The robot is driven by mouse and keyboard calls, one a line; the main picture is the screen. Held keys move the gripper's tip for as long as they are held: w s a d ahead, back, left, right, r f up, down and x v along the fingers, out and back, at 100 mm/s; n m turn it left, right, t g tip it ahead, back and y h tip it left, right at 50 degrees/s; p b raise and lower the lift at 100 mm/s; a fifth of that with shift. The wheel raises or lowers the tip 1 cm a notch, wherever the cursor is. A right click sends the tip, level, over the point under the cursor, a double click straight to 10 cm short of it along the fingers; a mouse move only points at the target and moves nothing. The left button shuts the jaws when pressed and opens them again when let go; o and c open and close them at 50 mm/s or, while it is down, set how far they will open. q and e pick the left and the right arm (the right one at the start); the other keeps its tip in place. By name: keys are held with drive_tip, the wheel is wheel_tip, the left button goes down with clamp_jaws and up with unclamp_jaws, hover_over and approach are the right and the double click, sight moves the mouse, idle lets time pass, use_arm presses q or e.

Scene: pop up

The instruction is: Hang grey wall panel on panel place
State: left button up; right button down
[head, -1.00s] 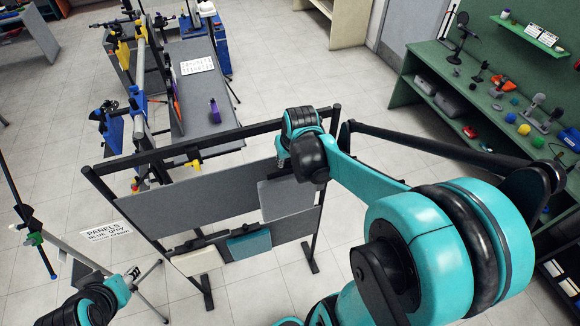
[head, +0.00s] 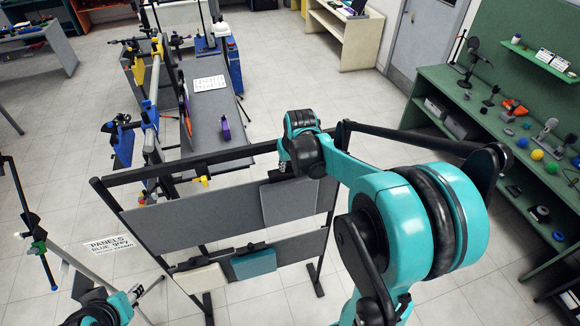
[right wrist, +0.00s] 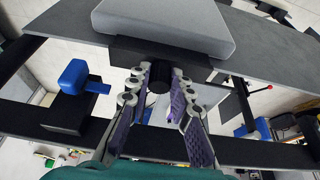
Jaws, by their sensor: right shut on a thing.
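The grey wall panel (head: 290,205) is at the right end of the upper dark board of a black rack (head: 190,210). It also shows at the top of the right wrist view (right wrist: 165,22). My right gripper (head: 283,168) is at the panel's top edge. In the right wrist view its purple-padded fingers (right wrist: 160,98) are shut on the dark piece at the panel's edge. I cannot tell whether the panel touches the board behind it. My left gripper (head: 137,291) is at the lower left, small and partly cut off; its jaws are unclear.
A white panel (head: 202,279) and a teal panel (head: 253,264) hang on the rack's lower board. A sign (head: 111,245) beginning "PANELS BLUE grey" is at the left. A dark table (head: 215,140) stands behind the rack. A green workbench (head: 470,130) is at the right.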

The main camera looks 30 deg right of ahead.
drive_tip(key=shift+f, duration=0.3)
drive_tip(key=c, duration=1.3)
unclamp_jaws()
drive_tip(key=shift+s+r, duration=0.1)
drive_tip(key=v, duration=1.2)
drive_tip(key=s+a+f+n+t+b, duration=0.1)
drive_tip(key=s+a+f+b, duration=0.3)
drive_tip(key=f+b, duration=0.7)
drive_tip(key=s+a+f+t+b, duration=0.1)
drive_tip(key=s+a+f+b, duration=0.4)
drive_tip(key=f+b, duration=0.7)
drive_tip(key=s+a+f+n+t+y+b, duration=0.1)
drive_tip(key=s+a+f+b, duration=0.3)
drive_tip(key=f+b, duration=0.7)
drive_tip(key=shift+s+a+f+n+b, duration=0.1)
drive_tip(key=shift+a+f, duration=0.1)
drive_tip(key=shift+f, duration=1.1)
drive_tip(key=shift+s+a+f+n+b, duration=0.1)
drive_tip(key=shift+a+f+b, duration=0.1)
drive_tip(key=shift+f, duration=1.1)
drive_tip(key=shift+s+a+f+n+b, duration=0.1)
drive_tip(key=shift+a+f, duration=0.1)
drive_tip(key=shift+f, duration=1.1)
